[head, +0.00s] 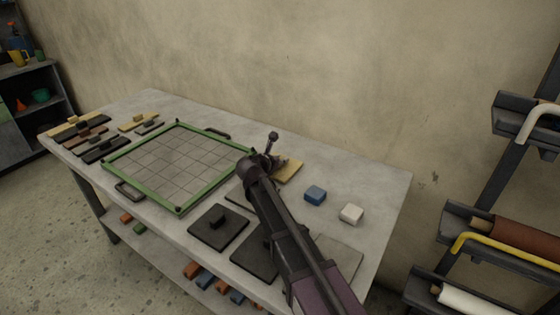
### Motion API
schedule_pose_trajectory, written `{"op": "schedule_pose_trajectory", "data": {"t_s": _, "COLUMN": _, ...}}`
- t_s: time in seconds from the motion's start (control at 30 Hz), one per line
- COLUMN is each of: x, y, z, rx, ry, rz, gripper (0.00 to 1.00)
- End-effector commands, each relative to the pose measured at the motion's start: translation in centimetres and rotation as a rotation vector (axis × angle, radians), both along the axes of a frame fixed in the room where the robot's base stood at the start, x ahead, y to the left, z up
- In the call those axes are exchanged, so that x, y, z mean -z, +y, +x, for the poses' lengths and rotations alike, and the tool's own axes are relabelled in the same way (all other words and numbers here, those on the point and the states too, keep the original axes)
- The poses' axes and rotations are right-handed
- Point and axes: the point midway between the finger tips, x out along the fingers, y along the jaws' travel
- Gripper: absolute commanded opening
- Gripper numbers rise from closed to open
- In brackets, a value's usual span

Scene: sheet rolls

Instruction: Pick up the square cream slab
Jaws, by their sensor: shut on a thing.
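A yellowish-cream slab (289,171) shows just right of my gripper (268,153), behind the green-framed grid board's right corner. My gripper is at the slab's left side and appears shut on it. The wrist and arm cover the slab's left part and the grip itself. I cannot tell whether the slab touches the table or is raised.
The green-framed board (180,209) lies left of my arm. Dark slabs (232,233) lie in front, a blue block (315,195) and a white block (351,214) to the right. A pale grey slab (340,255) lies near the arm. A roll rack (490,210) stands right.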

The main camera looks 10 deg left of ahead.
Motion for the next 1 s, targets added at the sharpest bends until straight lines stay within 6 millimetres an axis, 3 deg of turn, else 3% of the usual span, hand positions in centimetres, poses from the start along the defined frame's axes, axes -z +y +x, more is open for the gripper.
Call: {"op": "schedule_pose_trajectory", "data": {"t_s": 1.0, "x": -9.0, "y": 0.0, "z": 0.0, "rx": 0.0, "ry": -0.001, "rz": -0.001, "gripper": 0.0}}
